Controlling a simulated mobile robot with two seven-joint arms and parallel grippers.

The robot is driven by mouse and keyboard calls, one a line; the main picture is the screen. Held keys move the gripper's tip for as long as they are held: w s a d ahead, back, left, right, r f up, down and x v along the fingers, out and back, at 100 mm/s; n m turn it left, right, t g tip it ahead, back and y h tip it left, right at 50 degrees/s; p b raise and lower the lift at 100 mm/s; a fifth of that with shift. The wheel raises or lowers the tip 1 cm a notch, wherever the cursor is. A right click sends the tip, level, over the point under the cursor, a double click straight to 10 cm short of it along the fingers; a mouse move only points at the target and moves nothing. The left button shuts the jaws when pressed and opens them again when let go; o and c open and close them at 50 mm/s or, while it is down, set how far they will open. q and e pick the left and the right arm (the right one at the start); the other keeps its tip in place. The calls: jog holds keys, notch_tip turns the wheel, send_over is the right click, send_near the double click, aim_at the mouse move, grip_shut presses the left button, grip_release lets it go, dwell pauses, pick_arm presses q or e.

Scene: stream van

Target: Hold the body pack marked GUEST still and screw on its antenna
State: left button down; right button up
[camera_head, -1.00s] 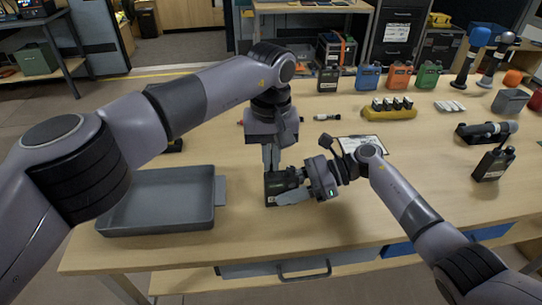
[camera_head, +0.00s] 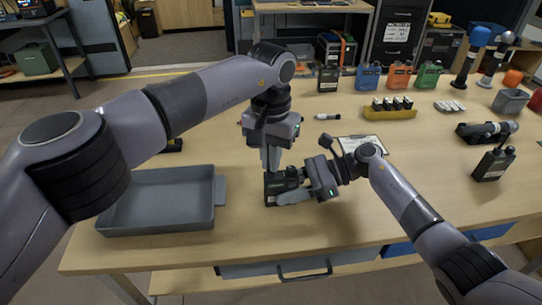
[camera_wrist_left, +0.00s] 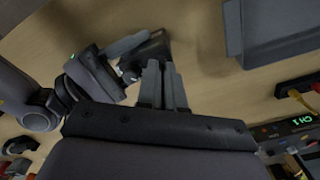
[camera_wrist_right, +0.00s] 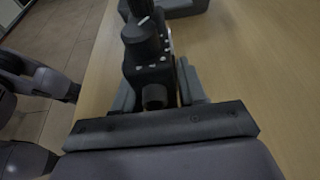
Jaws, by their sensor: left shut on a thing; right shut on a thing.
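A dark body pack (camera_head: 277,184) with a small greenish label lies on the table right of the grey tray; whether it reads GUEST is too small to tell. My right gripper (camera_head: 290,193) is shut on the pack from the right, and the pack shows between its fingers in the right wrist view (camera_wrist_right: 152,72). My left gripper (camera_head: 268,166) points down with its fingers shut just above the pack's left end. The left wrist view shows these fingers (camera_wrist_left: 163,72) close together against the dark pack (camera_wrist_left: 150,48). The antenna piece they grip is mostly hidden.
A grey tray (camera_head: 160,205) stands left of the pack. A white card (camera_head: 360,146) and a small tube (camera_head: 327,117) lie behind. Another pack with an antenna (camera_head: 493,164) stands at the right. A yellow holder (camera_head: 390,114) and coloured packs stand farther back. The front right table area is clear.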

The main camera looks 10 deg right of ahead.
pick_arm(q)
jog(key=c, duration=1.4)
grip_release()
jog(key=shift+o, duration=0.2)
jog(key=n, duration=0.4)
jog(key=shift+n, duration=2.1)
